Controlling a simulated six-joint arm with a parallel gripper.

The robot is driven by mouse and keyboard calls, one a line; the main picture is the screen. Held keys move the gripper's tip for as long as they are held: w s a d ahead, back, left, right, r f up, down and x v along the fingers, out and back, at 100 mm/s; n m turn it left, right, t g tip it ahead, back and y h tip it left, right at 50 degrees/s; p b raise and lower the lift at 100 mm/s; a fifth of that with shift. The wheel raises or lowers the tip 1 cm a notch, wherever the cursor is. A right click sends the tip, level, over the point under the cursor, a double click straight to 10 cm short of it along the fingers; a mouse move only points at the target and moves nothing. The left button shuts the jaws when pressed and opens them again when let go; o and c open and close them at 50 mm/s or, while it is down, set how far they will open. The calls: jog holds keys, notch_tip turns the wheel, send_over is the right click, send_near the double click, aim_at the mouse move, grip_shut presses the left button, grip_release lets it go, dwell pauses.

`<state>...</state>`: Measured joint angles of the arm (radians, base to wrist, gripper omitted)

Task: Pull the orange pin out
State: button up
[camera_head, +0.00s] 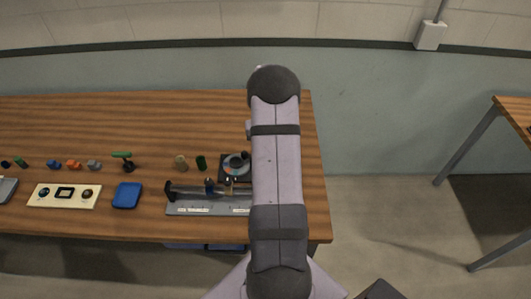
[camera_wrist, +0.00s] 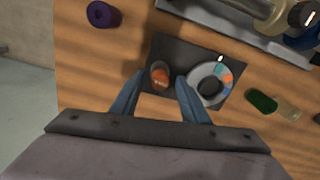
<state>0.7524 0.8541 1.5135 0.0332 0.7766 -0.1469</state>
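An orange pin (camera_wrist: 161,79), with a dark patch toward its top, stands on a dark square plate (camera_wrist: 158,48) in the wrist view. A ring dial (camera_wrist: 225,99) with white, orange and blue segments is on the same plate, right of the pin. My gripper (camera_wrist: 159,88) is open, with one blue-grey finger on each side of the pin. I cannot tell how far above the plate the fingertips are. In the head view the plate (camera_head: 225,175) and dial show beside my arm, and my arm hides the gripper; I cannot make out the pin there.
A grey roller fixture (camera_head: 190,209) lies close in front of the plate. A green cylinder (camera_head: 201,162) and a beige cylinder (camera_head: 181,162) stand left of it. A purple cylinder (camera_wrist: 103,14) is nearby. A blue tray (camera_head: 127,195) lies farther left. The table's back is clear.

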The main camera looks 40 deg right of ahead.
jog(key=shift+r, duration=0.1)
jog(key=shift+s+r+b, duration=0.1)
jog(key=shift+r+b, duration=1.1)
jog(key=shift+r, duration=2.4)
